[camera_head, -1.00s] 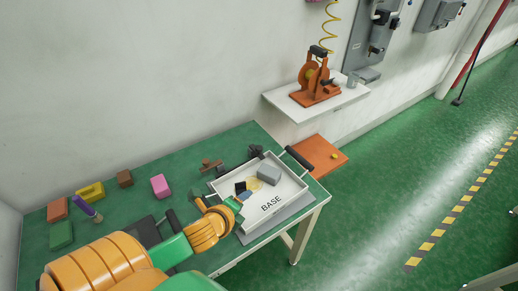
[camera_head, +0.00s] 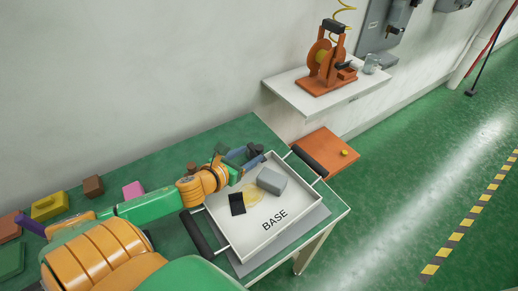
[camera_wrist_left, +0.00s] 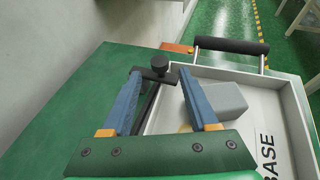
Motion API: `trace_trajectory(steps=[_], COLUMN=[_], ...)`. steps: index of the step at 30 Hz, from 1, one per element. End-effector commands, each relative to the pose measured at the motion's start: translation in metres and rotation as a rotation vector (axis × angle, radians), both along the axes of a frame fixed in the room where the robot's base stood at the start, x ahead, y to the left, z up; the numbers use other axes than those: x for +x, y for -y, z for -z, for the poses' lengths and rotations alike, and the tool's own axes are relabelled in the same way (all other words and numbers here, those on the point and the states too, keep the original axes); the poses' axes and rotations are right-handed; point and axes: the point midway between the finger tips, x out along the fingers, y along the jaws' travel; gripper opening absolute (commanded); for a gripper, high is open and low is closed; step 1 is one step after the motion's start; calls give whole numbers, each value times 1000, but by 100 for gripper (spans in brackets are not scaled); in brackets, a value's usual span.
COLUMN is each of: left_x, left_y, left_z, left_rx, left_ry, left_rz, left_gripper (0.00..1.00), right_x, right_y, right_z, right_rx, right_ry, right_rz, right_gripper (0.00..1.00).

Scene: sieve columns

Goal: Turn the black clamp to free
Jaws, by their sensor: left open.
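The black clamp (camera_wrist_left: 160,68) shows in the left wrist view as a round knob on a dark bar, at the far left corner of the white tray. In the head view the clamp (camera_head: 254,151) is small and partly hidden by my gripper. My left gripper (camera_wrist_left: 159,76) is open, with its blue fingers on either side of the knob and bar. It also shows in the head view (camera_head: 248,160) at the tray's back edge. I cannot tell whether a finger touches the clamp. My right gripper is not in view.
The white tray (camera_head: 261,238), marked BASE, has black handles and holds a grey block (camera_head: 271,181), a black piece (camera_head: 237,204) and a pale yellow patch. Coloured blocks stand at the left of the green table (camera_head: 170,165). A wall shelf (camera_head: 290,91) carries an orange device (camera_head: 325,68).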

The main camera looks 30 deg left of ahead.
Motion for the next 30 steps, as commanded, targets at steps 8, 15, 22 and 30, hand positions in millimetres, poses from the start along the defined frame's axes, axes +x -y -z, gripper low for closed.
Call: trace_trajectory(steps=[8,15,22,30], left_x=[41,57,58,58], left_y=[0,0,1,1], left_z=[14,22,22,22], left_rx=[-1,-1,0,0], left_ry=[4,0,0,-1], left_rz=[-2,0,1,1], left_gripper=[60,60,60,0], right_x=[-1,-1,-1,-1], right_y=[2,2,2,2], right_z=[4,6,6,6], right_rx=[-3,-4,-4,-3], right_ry=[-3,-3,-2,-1], right_rz=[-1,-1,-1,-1], right_gripper=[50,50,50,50])
